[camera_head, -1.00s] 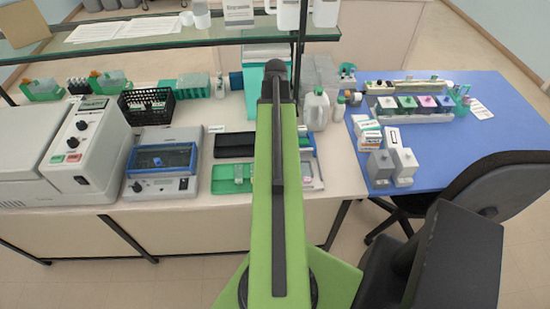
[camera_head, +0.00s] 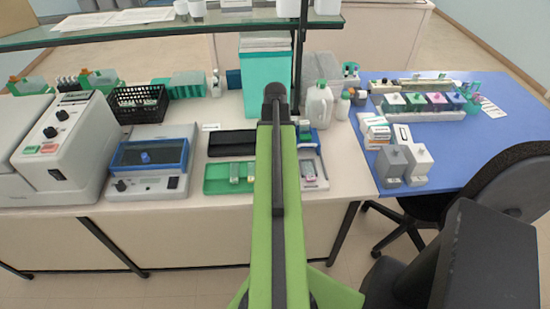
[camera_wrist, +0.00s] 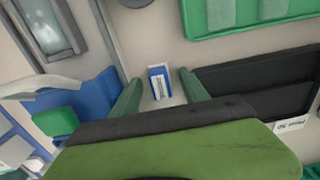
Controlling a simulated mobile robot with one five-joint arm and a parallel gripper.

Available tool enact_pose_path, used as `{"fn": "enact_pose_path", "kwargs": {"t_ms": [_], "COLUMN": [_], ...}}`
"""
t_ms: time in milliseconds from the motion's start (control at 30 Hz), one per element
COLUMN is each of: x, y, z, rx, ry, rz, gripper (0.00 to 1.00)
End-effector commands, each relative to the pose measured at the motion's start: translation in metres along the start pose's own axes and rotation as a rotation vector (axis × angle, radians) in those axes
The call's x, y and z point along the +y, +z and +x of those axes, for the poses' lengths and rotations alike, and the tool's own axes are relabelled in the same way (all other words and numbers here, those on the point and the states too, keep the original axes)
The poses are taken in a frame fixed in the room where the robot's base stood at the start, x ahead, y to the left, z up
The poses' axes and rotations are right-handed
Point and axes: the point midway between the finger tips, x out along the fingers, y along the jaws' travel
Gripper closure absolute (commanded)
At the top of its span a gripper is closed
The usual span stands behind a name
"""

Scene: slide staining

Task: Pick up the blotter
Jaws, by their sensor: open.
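A blue piece with a curved white edge and a green block (camera_wrist: 52,122) lies at the left of the wrist view. It looks like a rocker blotter, though I cannot be sure; its blue body also shows right of my arm in the head view (camera_head: 309,135). My gripper (camera_wrist: 158,88) is open, its two green fingers pointing down at the bench with nothing held. A small blue and white box (camera_wrist: 158,82) shows between the fingers; I cannot tell the height gap. The blue piece is just left of the left finger. My arm hides the gripper in the head view.
A black case (camera_head: 232,143) and green tray (camera_head: 215,180) lie left of my arm. A grey-framed tray (camera_head: 322,180) is right of it. A teal box (camera_head: 258,95) and white jug (camera_head: 319,105) stand behind, under a glass shelf (camera_head: 150,31).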

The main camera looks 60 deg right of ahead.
Motion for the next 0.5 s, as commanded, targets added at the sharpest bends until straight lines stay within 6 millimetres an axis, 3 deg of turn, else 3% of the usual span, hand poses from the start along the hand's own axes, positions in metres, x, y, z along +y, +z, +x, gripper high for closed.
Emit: {"fn": "enact_pose_path", "kwargs": {"t_ms": [200, 500], "x": [-0.0003, -0.0006], "y": [-0.0001, 0.0000], "z": [0.0001, 0.0001], "rx": [0.000, 0.000], "ry": [0.000, 0.000], "rz": [-0.001, -0.001], "gripper": [0.49, 0.88]}}
